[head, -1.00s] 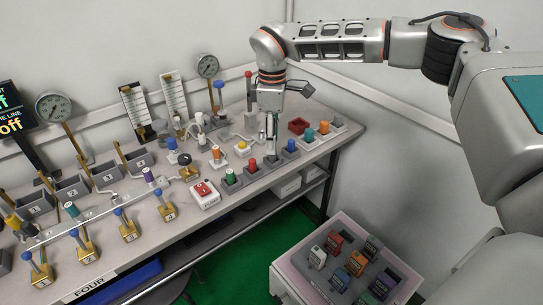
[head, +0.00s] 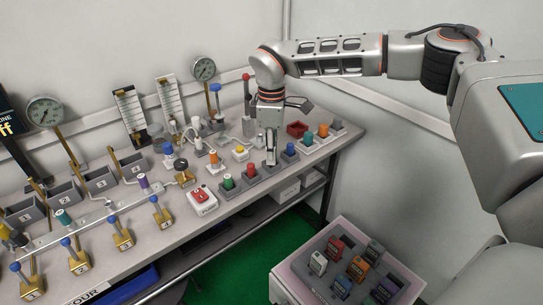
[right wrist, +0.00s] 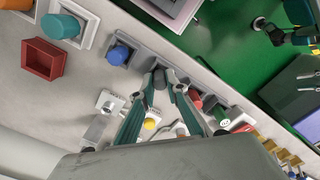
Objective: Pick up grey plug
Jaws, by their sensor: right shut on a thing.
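The grey plug (right wrist: 159,79) sits in the row of sockets along the bench's front edge, between the blue plug (right wrist: 119,55) and the red plug (right wrist: 195,101). In the right wrist view my right gripper (right wrist: 161,75) has its fingertips on either side of the grey plug and is shut on it. In the head view the right gripper (head: 271,160) points down at that socket, and its fingers mostly hide the plug. The plug's base still appears at socket level; I cannot tell whether it is lifted. My left gripper is not in view.
In the head view a green plug (head: 229,182) and a blue plug (head: 290,149) share the row. A red switch box (head: 202,198) stands to the left, and an open red bin (head: 297,129) behind. A tray of small boxes (head: 319,240) stands below the bench.

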